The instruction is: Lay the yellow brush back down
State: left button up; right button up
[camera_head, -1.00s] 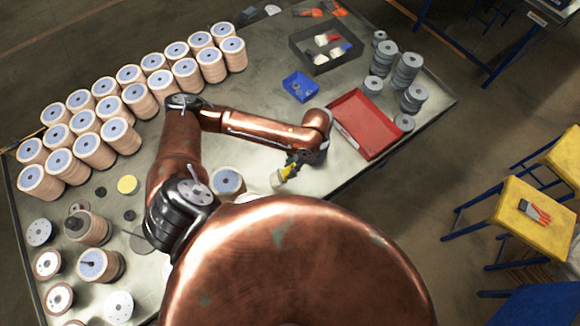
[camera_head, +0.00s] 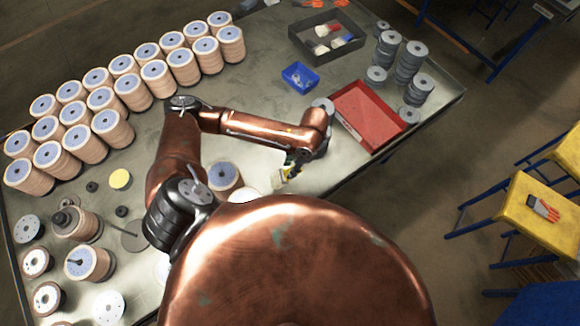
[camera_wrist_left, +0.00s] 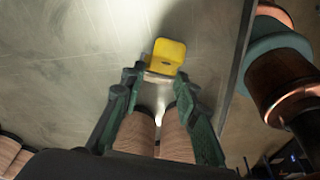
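The yellow brush (camera_head: 284,175) shows below my left gripper (camera_head: 294,161), over the front part of the metal table (camera_head: 330,177). In the left wrist view its yellow part (camera_wrist_left: 166,54) sticks out past the fingertips. My left gripper's green fingers (camera_wrist_left: 161,80) are shut on it, one on each side of its pale metal band. I cannot tell whether the brush touches the table. My copper body hides part of the table in front. My right gripper is not in view.
A red tray (camera_head: 344,88) stands right of the gripper, near the table edge. A blue bin (camera_head: 299,88) and a dark bin (camera_head: 300,44) stand farther back. Flap disc stacks (camera_head: 222,181) stand left of the gripper. A bare table strip lies around the brush.

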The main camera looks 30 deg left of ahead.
pick_arm(q)
jog(key=o, duration=0.3)
jog(key=v, duration=1.2)
dwell(0.6)
